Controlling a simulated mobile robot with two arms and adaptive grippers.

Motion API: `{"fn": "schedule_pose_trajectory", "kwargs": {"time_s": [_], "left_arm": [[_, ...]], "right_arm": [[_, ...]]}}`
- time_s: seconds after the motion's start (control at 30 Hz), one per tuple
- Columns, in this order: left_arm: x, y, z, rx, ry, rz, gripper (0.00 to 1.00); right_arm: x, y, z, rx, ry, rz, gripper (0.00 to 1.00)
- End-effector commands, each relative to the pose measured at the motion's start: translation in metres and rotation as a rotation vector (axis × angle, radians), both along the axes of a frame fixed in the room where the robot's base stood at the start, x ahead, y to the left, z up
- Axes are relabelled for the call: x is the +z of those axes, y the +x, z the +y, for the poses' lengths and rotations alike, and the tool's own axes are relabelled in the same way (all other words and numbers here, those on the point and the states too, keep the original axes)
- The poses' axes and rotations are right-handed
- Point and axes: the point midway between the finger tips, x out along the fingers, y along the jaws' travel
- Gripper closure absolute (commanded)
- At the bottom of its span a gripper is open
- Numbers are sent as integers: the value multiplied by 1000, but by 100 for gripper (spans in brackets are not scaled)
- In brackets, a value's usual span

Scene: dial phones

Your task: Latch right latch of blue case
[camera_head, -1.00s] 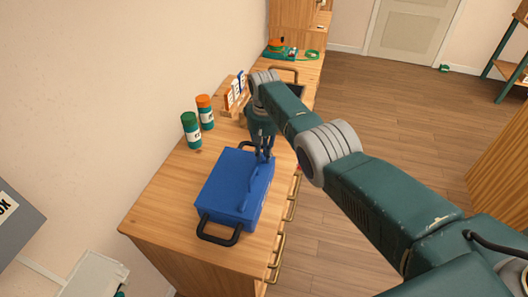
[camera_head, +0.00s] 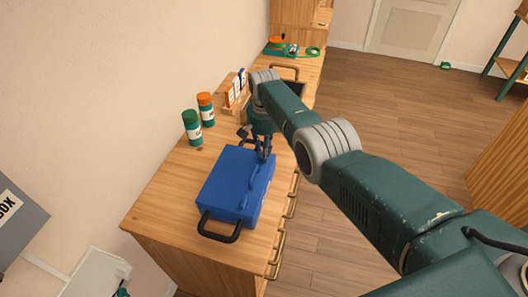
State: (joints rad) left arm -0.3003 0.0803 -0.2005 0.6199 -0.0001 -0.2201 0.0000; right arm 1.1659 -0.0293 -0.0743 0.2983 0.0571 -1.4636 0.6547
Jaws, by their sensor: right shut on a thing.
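The blue case (camera_head: 232,188) lies closed on the wooden cabinet top. Its near black handle (camera_head: 219,231) sticks out toward me, and another dark handle (camera_head: 243,132) shows at its far side. My right gripper (camera_head: 264,154) points down at the far right corner of the case. Its fingers are close together and shut on a part of the case there. The small latch is too small and covered by the fingers to make out. My left gripper is not in view.
Two bottles, one with a green cap (camera_head: 192,128) and one with an orange cap (camera_head: 206,110), stand left of the case near the wall. A wooden rack (camera_head: 237,98) stands behind it. Drawer handles (camera_head: 279,248) line the cabinet's right side. The top left of the case is bare.

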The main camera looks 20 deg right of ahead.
Motion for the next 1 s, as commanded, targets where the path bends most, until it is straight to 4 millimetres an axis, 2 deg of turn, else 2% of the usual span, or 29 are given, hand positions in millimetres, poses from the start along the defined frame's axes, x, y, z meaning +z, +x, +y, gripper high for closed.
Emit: {"fn": "schedule_pose_trajectory", "kwargs": {"time_s": [0.4,0.43,0.5,0.83,1.0], "left_arm": [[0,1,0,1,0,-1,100],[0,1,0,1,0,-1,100],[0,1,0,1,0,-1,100],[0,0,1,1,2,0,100],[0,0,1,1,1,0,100]], "right_arm": [[1,0,0,-7,1,-1,100],[1,0,0,-7,1,-1,78],[0,0,0,-7,1,-1,65],[1,0,0,-6,1,-1,65],[11,1,0,-6,1,-2,65]]}}
